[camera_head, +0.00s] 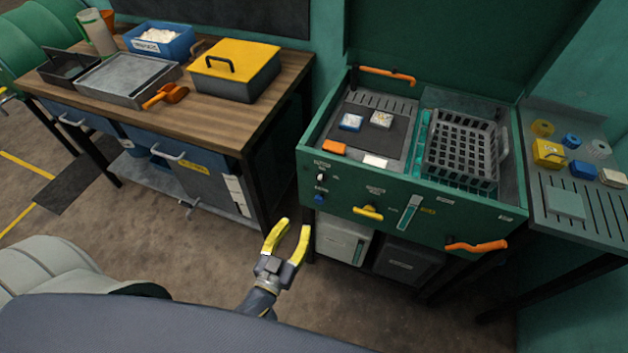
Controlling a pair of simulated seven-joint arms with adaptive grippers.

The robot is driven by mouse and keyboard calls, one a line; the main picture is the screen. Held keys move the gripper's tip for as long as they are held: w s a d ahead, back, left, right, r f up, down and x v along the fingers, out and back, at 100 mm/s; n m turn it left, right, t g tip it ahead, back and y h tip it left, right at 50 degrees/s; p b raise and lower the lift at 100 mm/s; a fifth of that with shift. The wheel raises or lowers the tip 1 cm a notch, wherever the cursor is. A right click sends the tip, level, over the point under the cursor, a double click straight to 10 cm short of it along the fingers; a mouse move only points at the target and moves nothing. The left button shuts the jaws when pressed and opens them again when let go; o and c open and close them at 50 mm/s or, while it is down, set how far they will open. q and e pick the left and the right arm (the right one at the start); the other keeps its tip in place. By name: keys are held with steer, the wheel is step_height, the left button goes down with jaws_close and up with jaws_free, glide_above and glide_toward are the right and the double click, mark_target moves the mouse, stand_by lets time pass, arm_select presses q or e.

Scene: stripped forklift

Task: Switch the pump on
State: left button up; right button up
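A green washing station (440,200) with a raised lid stands right of centre. On the left of its front panel are a small black-and-white switch or knob (320,178) and a blue knob (318,197) below it. Their labels are too small to read, so I cannot tell which works the pump or how it is set. My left gripper (288,225) has yellow fingers spread apart and is empty. It shows in front of and below the panel's left end, apart from the knobs. My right gripper is not in view.
The panel also carries a yellow handle (368,212), a teal gauge (408,212) and an orange handle (476,246). A black basket (462,148) sits in the basin. A wooden bench (215,118) with trays and a yellow-lidded box (236,68) stands left. Open floor lies between.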

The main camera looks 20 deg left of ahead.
mark_target(319, 180)
arm_select(q)
steer(key=w, duration=1.1)
steer(key=w+d, duration=0.1)
steer(key=w, duration=0.5)
steer(key=shift+w, duration=0.15)
jaws_close()
